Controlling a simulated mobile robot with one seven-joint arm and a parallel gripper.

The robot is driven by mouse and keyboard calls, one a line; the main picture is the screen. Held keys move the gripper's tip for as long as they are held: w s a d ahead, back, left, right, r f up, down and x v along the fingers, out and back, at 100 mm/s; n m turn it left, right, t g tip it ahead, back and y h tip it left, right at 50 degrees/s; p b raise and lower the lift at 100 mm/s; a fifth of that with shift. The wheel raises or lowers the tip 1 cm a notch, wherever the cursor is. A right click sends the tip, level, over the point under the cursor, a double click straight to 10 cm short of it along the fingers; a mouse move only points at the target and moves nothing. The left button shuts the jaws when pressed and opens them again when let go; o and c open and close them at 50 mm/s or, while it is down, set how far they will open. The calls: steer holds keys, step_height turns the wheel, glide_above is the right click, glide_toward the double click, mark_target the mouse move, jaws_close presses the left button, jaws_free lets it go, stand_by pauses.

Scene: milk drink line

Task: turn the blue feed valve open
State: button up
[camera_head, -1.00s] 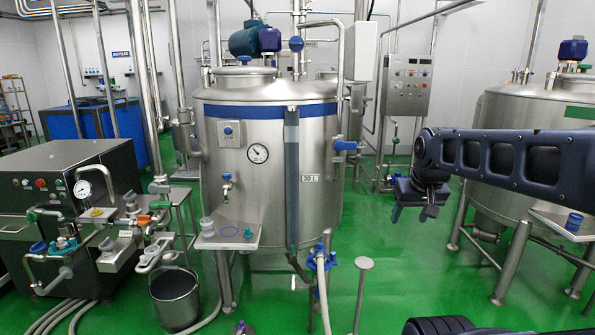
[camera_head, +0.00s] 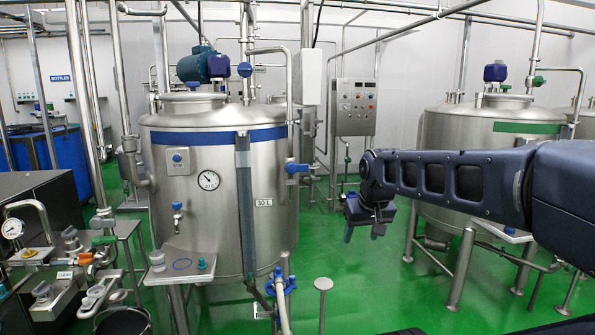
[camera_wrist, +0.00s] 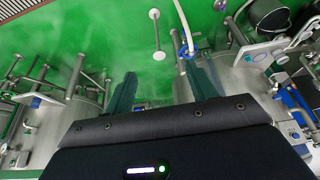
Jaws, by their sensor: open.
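My gripper (camera_head: 363,232) hangs open and empty, pointing down, in front of the gap between the two tanks. Its two fingers (camera_wrist: 160,88) also show spread in the wrist view, with green floor between them. I cannot tell which is the feed valve. My gripper is apart from all of them. The hose-stand valve also shows in the wrist view (camera_wrist: 188,50).
The steel tank (camera_head: 215,205) stands in the middle, with a small shelf (camera_head: 190,267) at its front. A thin round-topped post (camera_head: 323,285) stands right of the hose. Another tank (camera_head: 455,160) stands on the right. Green floor (camera_head: 375,285) is clear below my gripper.

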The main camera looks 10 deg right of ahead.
steer(key=w+r+n+t, duration=0.2)
steer(key=w, duration=0.7)
steer(key=w+r+n+t, duration=0.1)
steer(key=w+r+n, duration=0.1)
steer(key=w, duration=0.6)
steer(key=n+t, duration=0.7)
steer(key=n, duration=0.2)
glide_toward(304, 168)
steer(key=d+f+v, duration=0.1)
steer(key=v, duration=1.1)
steer(key=w+f+n+t, duration=0.1)
steer(key=w, duration=0.6)
steer(key=w+f+n+t, duration=0.1)
steer(key=w+f+n, duration=0.1)
steer(key=w, duration=0.5)
steer(key=w+a+f+n+t, duration=0.1)
steer(key=w+f+n, duration=0.1)
steer(key=w, duration=0.6)
steer(key=shift+f, duration=0.25)
steer(key=shift+a, duration=0.1)
jaws_close()
